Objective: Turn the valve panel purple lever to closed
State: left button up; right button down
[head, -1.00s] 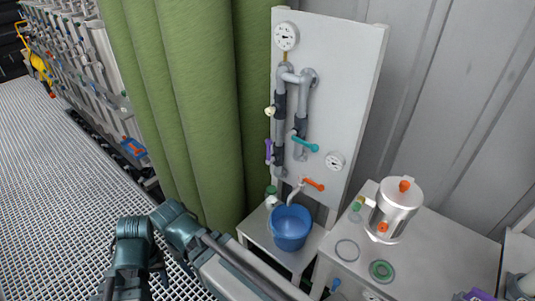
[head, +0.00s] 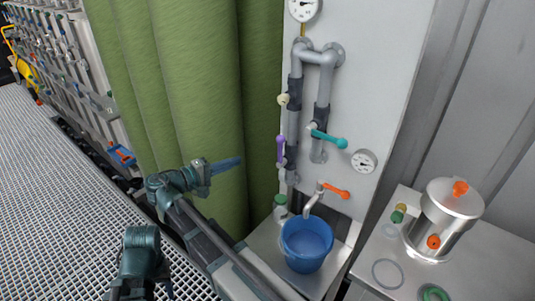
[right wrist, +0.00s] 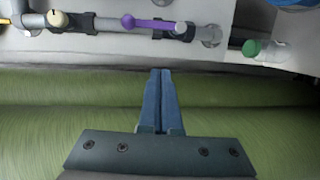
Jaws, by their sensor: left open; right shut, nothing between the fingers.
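The purple lever (head: 281,150) sits on the left pipe of the white valve panel (head: 385,105). Its handle runs upright, along the pipe. In the right wrist view the purple lever (right wrist: 152,23) lies along the pipe beyond my fingertips, apart from them. My right gripper (head: 238,162) is shut and empty, in front of the green curtain, left of the lever. Its blue fingers also show together in the right wrist view (right wrist: 160,72). My left gripper (head: 141,240) is low at the left, away from the panel; it is open, though its fingers are hard to make out.
A teal lever (head: 328,138), a cream knob (head: 284,99) and an orange-handled tap (head: 335,190) are close to the purple lever. A blue bucket (head: 306,244) stands below, beside a green-capped bottle (head: 280,205). The green curtain (head: 205,80) hangs left of the panel.

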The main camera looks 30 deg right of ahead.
aim_at(280, 152)
pick_arm(q)
jog(key=shift+w+d+f, duration=0.15)
jog(key=shift+w+f, duration=0.35)
jog(key=shift+f, duration=0.05)
pick_arm(e)
jog(key=d+r+h, duration=0.1)
jog(key=d, duration=1.1)
jog(key=shift+s+r, duration=0.3)
